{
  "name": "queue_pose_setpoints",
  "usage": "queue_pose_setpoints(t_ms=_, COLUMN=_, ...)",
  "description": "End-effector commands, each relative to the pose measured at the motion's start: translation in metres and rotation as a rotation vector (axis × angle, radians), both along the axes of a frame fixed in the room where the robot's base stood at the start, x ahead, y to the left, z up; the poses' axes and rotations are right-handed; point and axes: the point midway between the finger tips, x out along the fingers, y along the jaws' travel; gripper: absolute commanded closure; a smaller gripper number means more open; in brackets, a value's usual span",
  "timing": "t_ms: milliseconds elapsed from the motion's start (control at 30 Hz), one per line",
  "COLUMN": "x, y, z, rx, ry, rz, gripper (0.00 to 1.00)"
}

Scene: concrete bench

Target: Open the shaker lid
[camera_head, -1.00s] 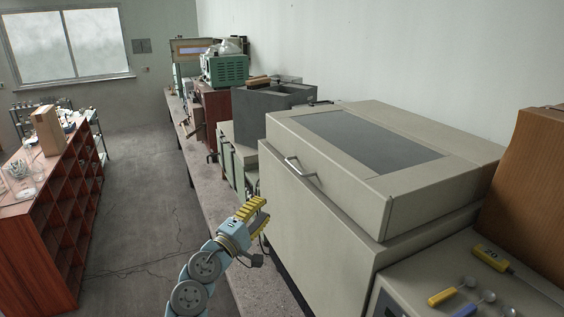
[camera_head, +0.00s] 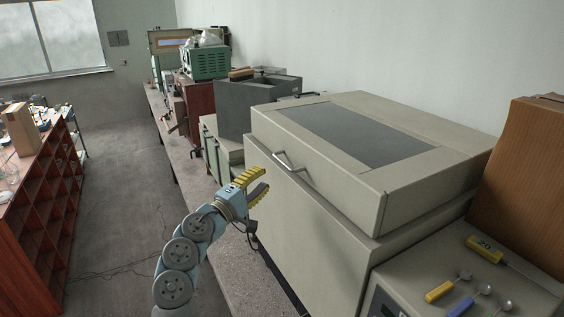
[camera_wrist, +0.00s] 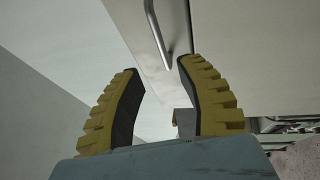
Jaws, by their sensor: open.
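The shaker (camera_head: 320,235) is a large beige box on the bench. Its lid (camera_head: 440,145) has a dark window (camera_head: 355,135) on top and lies shut. A metal bar handle (camera_head: 289,161) is on the lid's front, near its left end. My gripper (camera_head: 262,183) has yellow ribbed fingers and is open and empty, just left of and a little below the handle. In the wrist view the handle (camera_wrist: 158,38) is beyond the fingertips, between their lines. The fingers (camera_wrist: 160,72) look apart from it.
A beige unit (camera_head: 400,285) with yellow- and blue-handled tools stands at right, beside a brown wooden box (camera_head: 535,180). A dark grey box (camera_head: 255,105) stands behind the shaker. A red shelf (camera_head: 45,220) is across the aisle.

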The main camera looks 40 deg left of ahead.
Motion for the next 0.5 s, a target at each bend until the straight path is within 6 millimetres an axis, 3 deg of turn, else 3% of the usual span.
queue_pose_setpoints(t_ms=500, x=0.051, y=0.0, z=0.007, rx=-0.002, ry=0.003, rz=-0.004, gripper=0.62)
